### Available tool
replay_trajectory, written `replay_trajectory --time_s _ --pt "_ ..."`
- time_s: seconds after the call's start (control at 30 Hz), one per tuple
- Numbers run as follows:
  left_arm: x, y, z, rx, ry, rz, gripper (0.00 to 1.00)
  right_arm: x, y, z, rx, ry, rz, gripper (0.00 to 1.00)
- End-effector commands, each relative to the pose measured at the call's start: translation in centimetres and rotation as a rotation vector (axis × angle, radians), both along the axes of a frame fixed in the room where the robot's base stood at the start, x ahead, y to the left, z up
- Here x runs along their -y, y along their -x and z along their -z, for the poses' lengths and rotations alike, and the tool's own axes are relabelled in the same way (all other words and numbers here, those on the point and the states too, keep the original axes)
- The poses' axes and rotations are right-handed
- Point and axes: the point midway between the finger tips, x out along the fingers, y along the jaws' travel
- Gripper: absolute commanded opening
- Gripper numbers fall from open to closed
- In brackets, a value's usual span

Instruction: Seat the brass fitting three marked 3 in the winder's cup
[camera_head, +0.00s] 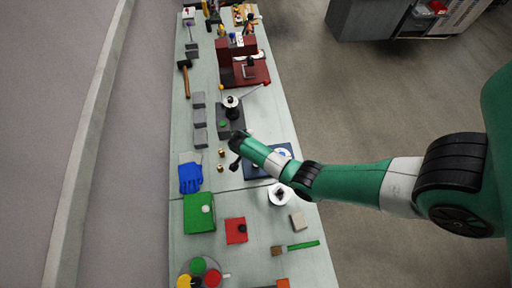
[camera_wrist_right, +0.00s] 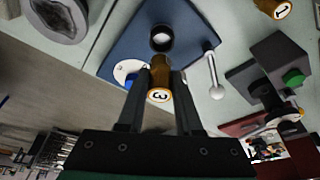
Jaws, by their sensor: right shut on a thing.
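My right gripper (camera_wrist_right: 161,74) is shut on the brass fitting three (camera_wrist_right: 159,90), whose pale end marked 3 faces the right wrist camera. In the head view my right gripper (camera_head: 238,142) is over the bench by the winder's blue base (camera_head: 256,174), and I cannot make out the fitting there. In the right wrist view the winder (camera_wrist_right: 127,43) shows a dark round cup (camera_wrist_right: 162,38) with a pale rim, just beyond the fitting's far end. The fitting's far end appears close to the cup; I cannot tell whether they touch. My left gripper is not in view.
A white disc (camera_wrist_right: 127,71) and a lever with a pale knob (camera_wrist_right: 216,93) are on the winder. Fitting one (camera_wrist_right: 275,8) lies to its right. A dark block with a green button (camera_wrist_right: 292,77) stands nearby. A green box (camera_head: 199,212) and red block (camera_head: 236,231) are nearer.

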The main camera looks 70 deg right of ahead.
Motion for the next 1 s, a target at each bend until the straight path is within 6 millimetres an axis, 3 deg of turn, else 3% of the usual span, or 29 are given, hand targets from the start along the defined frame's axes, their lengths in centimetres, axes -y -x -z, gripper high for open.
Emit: replay_trajectory --time_s 0.1,0.3,1.0 --pt "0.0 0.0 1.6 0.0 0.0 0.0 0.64 0.0 -0.1 1.9 0.001 0.0 0.0 0.0" --pt "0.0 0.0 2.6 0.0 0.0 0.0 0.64 0.0 -0.1 3.3 0.001 0.0 0.0 0.0" --pt "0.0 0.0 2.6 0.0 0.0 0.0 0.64 0.0 -0.1 3.5 0.002 0.001 -0.001 0.0"
